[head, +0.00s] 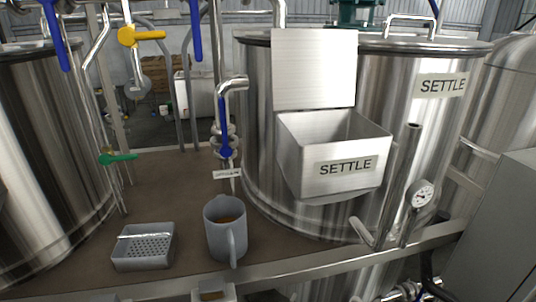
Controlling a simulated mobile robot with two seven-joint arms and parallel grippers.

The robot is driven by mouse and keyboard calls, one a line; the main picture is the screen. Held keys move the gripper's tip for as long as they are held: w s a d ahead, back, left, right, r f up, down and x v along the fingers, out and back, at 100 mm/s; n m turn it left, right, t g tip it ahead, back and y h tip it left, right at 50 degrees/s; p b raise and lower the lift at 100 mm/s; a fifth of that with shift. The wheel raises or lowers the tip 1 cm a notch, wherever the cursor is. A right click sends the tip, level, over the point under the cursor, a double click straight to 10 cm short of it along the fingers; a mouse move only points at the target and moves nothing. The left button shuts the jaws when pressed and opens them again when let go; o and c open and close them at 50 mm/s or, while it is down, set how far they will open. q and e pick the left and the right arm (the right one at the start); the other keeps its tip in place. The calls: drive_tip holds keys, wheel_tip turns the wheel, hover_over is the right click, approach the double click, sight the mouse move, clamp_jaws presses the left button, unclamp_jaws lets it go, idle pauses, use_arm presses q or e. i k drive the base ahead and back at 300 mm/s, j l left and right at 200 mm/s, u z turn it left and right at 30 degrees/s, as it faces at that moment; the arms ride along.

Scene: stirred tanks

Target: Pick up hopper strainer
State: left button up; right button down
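The strainer (144,247) is a shallow grey square basket with a perforated floor and a bar across its top. It sits on the brown deck at the lower left in the head view, left of the grey jug. The hopper (303,182) is a metal box labelled SETTLE on the front of the large tank, with its lid (314,70) standing open. The inside bottom of the hopper is hidden. Neither of my grippers is in view.
A grey jug (220,240) holding brown content stands right of the strainer. A bent pipe with a blue-handled valve (225,130) hangs above the deck. A metal rail (330,262) runs along the front edge. Bare deck (165,195) lies behind the strainer.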

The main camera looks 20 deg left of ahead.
sight(149, 246)
drive_tip(key=u, duration=1.6)
drive_tip(key=l+z, duration=0.25)
drive_tip(key=z, duration=0.2)
drive_tip(key=l+z, duration=0.3)
drive_tip(key=z, duration=0.15)
